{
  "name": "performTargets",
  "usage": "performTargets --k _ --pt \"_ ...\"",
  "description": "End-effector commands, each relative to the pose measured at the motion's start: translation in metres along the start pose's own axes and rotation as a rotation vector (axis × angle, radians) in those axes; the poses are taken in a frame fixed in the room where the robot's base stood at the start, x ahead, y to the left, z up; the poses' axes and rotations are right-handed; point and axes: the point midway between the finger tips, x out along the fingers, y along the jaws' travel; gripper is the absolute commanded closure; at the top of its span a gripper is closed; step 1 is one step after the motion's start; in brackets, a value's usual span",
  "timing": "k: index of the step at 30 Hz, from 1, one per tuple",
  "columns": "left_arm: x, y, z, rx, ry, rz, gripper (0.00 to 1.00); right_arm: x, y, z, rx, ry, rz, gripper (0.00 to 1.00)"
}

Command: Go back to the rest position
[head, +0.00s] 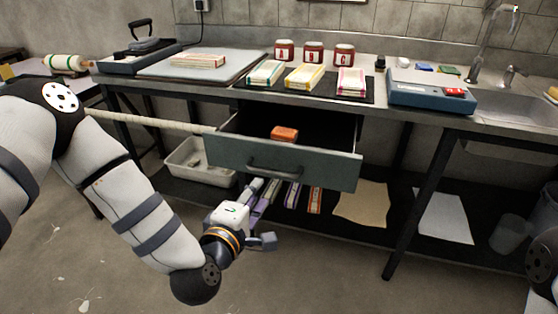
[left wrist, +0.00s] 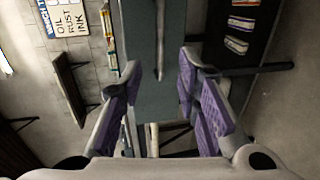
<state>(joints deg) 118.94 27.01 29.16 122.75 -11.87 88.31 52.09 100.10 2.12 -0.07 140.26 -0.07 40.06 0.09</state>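My left gripper (head: 262,192) is in front of and just below the open grey-green drawer (head: 330,168). In the left wrist view, my left gripper (left wrist: 163,100) has its two purple-padded fingers spread wide, with nothing between the pads. The drawer front (left wrist: 150,95) and its bar handle (left wrist: 158,45) show beyond the gap, and the handle looks free of the fingers. An orange-brown item (head: 284,133) lies in the drawer. My right gripper is out of view; only part of my right arm shows at the right edge of the head view.
The workbench (head: 225,93) carries folded cloths (head: 304,77), labelled jars (head: 313,52) and a blue scale (head: 430,94); a sink is at right. The lower shelf (head: 320,222) holds a white bin (head: 200,163) and cloths (head: 362,203). The floor in front is clear.

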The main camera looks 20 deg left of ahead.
Motion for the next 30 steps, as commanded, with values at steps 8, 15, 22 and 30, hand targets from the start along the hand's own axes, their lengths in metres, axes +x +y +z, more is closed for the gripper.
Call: performTargets --k 8,15,22,30 --pt "-0.072 -0.116 0.034 0.371 -0.243 -0.385 0.7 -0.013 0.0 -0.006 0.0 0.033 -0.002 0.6" --pt "-0.262 -0.243 0.012 0.913 -0.768 -0.941 0.7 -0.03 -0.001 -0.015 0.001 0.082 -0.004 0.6" --pt "-0.381 -0.261 -0.031 1.129 -1.128 -1.216 0.7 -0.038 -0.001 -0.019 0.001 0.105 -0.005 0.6" --pt "-0.393 -0.262 -0.036 1.143 -1.173 -1.244 0.7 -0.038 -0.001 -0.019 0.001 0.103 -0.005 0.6"
